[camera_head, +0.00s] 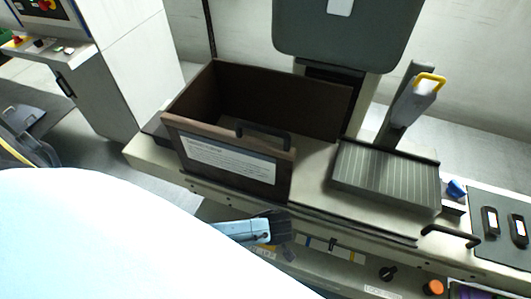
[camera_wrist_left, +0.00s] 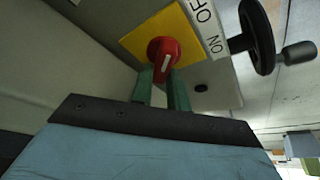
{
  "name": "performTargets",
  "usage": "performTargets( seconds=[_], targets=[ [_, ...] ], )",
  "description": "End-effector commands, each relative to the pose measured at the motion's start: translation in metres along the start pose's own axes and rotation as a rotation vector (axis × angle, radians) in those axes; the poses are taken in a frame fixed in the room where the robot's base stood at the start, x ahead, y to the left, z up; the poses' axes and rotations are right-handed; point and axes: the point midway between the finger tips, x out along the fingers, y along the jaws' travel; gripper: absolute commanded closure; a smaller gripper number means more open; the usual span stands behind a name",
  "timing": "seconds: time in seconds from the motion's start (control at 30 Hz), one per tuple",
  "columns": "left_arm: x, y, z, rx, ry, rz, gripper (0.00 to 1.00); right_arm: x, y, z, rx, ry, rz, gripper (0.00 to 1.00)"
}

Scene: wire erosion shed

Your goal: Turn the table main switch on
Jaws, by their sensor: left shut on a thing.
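The table main switch is a red rotary knob (camera_wrist_left: 163,52) on a yellow plate (camera_wrist_left: 188,32), near the top middle of the left wrist view. A white label (camera_wrist_left: 208,28) beside it reads OFF and ON. The knob carries a short white mark; which label it points to is not clear. My left gripper (camera_wrist_left: 161,76) has its two greenish fingers closed on the knob, one on each side. In the head view my left gripper (camera_head: 283,238) is low at the machine's front edge, and the knob is hidden there. My right gripper is not in view.
A black handwheel (camera_wrist_left: 257,38) is right of the switch in the wrist view. Above the gripper in the head view stand a brown open box (camera_head: 228,160) and a ribbed grey block (camera_head: 385,178). A black knob (camera_head: 388,272) and an orange button (camera_head: 433,287) sit on the front panel.

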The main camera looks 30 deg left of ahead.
Motion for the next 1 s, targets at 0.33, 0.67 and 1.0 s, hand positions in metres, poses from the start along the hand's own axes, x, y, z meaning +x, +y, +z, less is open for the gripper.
performTargets(
  seconds=[0.33, 0.67, 1.0],
  targets=[
    [-0.002, 0.000, 0.001, 0.238, -0.002, 0.094, 1.00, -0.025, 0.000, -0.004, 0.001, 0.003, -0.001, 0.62],
    [-0.001, 0.002, 0.001, 0.527, -0.002, 0.215, 1.00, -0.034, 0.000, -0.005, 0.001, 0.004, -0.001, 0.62],
    [0.000, 0.004, 0.002, 0.825, 0.000, 0.340, 1.00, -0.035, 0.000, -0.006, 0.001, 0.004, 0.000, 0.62]
  ],
)
